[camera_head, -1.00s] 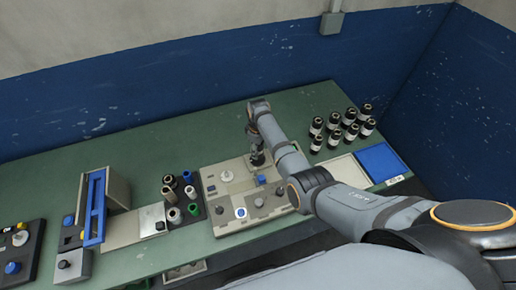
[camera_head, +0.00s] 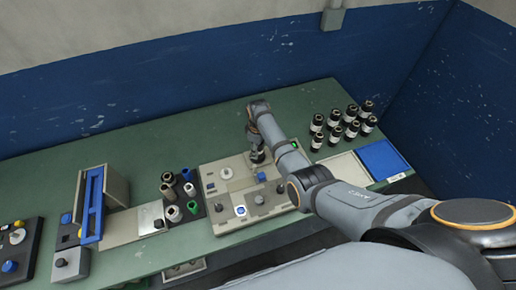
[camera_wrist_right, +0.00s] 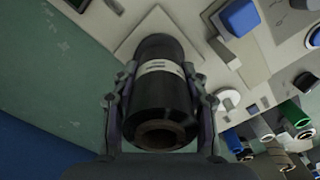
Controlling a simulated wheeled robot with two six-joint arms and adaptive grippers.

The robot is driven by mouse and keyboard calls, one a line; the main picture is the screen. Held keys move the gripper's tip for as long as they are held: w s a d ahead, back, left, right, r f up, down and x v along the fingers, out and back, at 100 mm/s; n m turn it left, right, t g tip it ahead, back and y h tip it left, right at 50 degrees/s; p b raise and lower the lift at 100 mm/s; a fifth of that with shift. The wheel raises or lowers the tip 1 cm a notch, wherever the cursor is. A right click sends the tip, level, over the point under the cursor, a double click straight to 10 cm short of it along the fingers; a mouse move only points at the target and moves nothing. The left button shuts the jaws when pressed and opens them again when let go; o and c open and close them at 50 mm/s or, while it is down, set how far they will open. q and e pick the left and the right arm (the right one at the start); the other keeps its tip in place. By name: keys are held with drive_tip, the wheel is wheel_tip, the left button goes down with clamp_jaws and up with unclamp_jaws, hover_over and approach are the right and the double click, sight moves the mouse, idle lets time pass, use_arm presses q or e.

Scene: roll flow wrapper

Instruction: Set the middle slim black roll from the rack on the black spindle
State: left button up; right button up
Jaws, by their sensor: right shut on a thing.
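My right gripper (camera_head: 257,146) is over the back right part of the light machine panel (camera_head: 213,186). In the right wrist view, its two fingers (camera_wrist_right: 160,106) are shut on a slim black roll (camera_wrist_right: 158,117) with a white label band, one on each side. The roll's far end points at a pale square plate (camera_wrist_right: 133,38) on the panel. The black spindle is not clearly visible; I cannot tell whether the roll is around it. The rack (camera_head: 194,216) of rolls stands left of the panel. My left gripper is not in view.
Several black rolls with white labels (camera_head: 351,131) stand at the back right. A white tray (camera_head: 343,171) and a blue tray (camera_head: 383,160) lie in front of them. A blue-framed device (camera_head: 92,207) stands at the left. The green table (camera_head: 130,150) is clear behind the rack.

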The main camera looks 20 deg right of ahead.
drive_tip(key=shift+f, duration=0.15)
idle(0.4)
drive_tip(key=o, duration=1.4)
drive_tip(key=shift+o, duration=0.4)
drive_tip(key=shift+f, duration=0.1)
drive_tip(key=o, duration=0.4)
